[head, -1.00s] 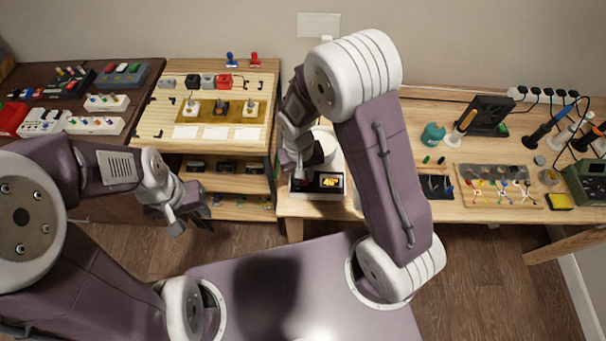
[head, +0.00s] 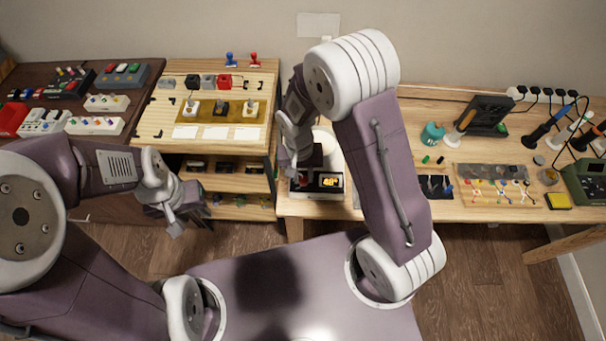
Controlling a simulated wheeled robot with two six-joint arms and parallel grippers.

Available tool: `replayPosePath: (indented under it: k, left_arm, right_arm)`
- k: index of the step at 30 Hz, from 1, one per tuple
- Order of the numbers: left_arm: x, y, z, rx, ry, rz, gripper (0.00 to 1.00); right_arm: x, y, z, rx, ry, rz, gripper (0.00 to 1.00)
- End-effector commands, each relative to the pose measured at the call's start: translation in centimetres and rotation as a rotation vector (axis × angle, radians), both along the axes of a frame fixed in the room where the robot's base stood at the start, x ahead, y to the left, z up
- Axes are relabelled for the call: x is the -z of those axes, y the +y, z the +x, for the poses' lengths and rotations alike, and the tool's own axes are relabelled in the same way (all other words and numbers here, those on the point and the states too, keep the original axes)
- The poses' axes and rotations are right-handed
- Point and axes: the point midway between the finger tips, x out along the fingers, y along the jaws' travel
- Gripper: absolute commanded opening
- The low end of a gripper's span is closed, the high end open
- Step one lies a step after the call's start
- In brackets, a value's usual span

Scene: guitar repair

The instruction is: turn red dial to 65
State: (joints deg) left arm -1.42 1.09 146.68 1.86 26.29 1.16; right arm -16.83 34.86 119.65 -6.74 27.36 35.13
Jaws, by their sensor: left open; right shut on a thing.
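A white device (head: 330,150) with a black front panel stands on the wooden bench. Its lit yellow display (head: 331,182) appears to read 48. The red dial (head: 303,181) sits left of the display, mostly hidden by my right gripper. My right gripper (head: 297,174) reaches down over the front panel and is shut on the red dial. Its fingertips are small and partly hidden. My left gripper (head: 175,226) is open and empty, in the air over the floor in front of the wooden shelf unit.
A shelf unit (head: 150,140) with switches and pedals stands to the left. My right arm crosses in front of the bench.

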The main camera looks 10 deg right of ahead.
Motion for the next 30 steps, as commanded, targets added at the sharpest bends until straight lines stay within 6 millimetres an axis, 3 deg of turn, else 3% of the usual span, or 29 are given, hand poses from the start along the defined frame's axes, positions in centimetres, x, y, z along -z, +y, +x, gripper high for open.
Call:
replayPosePath:
  k: [1,3,14,24,30]
  left_arm:
    - [0.0,0.0,0.0,0.000,0.000,0.000,0.40]
    - [0.0,0.0,0.0,0.000,0.000,0.000,0.40]
    - [-0.1,0.0,0.0,0.000,0.000,0.000,0.40]
    - [-0.9,0.0,0.0,0.000,0.000,0.000,0.40]
    - [-1.0,0.0,0.0,0.000,0.000,0.000,0.40]
  right_arm:
    - [0.0,0.0,0.0,0.000,0.001,-0.001,0.29]
    - [0.0,0.0,0.0,-0.001,0.001,-0.001,0.48]
    - [-0.6,0.0,0.0,-0.001,-0.001,0.000,0.48]
    - [-7.6,0.5,0.2,-0.001,-0.004,0.001,0.48]
    - [-9.1,0.6,0.1,-0.001,0.000,0.000,0.48]
